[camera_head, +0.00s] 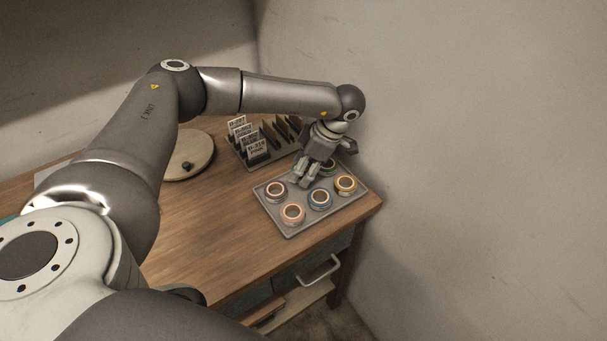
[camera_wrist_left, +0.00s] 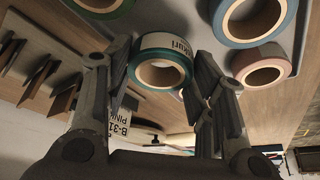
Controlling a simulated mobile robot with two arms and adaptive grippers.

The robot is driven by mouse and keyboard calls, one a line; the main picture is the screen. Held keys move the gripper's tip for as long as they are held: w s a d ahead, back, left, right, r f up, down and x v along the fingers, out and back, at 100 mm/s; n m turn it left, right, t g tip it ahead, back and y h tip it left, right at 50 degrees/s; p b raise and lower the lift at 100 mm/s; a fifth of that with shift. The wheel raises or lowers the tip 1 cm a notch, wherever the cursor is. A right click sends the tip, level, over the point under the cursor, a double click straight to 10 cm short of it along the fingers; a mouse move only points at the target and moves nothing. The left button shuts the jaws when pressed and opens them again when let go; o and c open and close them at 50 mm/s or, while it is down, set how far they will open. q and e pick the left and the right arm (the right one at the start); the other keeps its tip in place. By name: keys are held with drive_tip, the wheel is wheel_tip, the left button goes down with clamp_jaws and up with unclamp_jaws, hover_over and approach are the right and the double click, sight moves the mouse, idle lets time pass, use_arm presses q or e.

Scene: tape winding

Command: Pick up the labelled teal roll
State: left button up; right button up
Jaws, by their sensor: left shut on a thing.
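In the left wrist view, a teal roll (camera_wrist_left: 160,42) with a white label carrying dark print sits between the two fingers of my left gripper (camera_wrist_left: 160,75). The fingers press on its sides, so the gripper is shut on it. In the head view my left gripper (camera_head: 302,178) points down over the grey tray (camera_head: 331,214), and its hand hides the held roll. I cannot tell whether the roll is clear of the tray. My right gripper is in neither view.
Other rolls lie on the tray: salmon (camera_head: 275,191), pink (camera_head: 292,214), blue (camera_head: 319,199) and orange (camera_head: 345,184), close to the gripper. A slotted rack with upright label cards (camera_head: 256,150) stands behind. A round wooden disc (camera_head: 190,156) lies left. A wall rises at right.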

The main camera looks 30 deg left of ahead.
use_arm(q)
drive_tip(key=s+d+r+b, duration=0.3)
drive_tip(key=s+d+r, duration=0.5)
drive_tip(key=s+r, duration=0.2)
drive_tip(key=shift+s+d+r+b, duration=0.3)
drive_tip(key=shift+s+r+b, duration=0.1)
drive_tip(key=shift+s, duration=0.15)
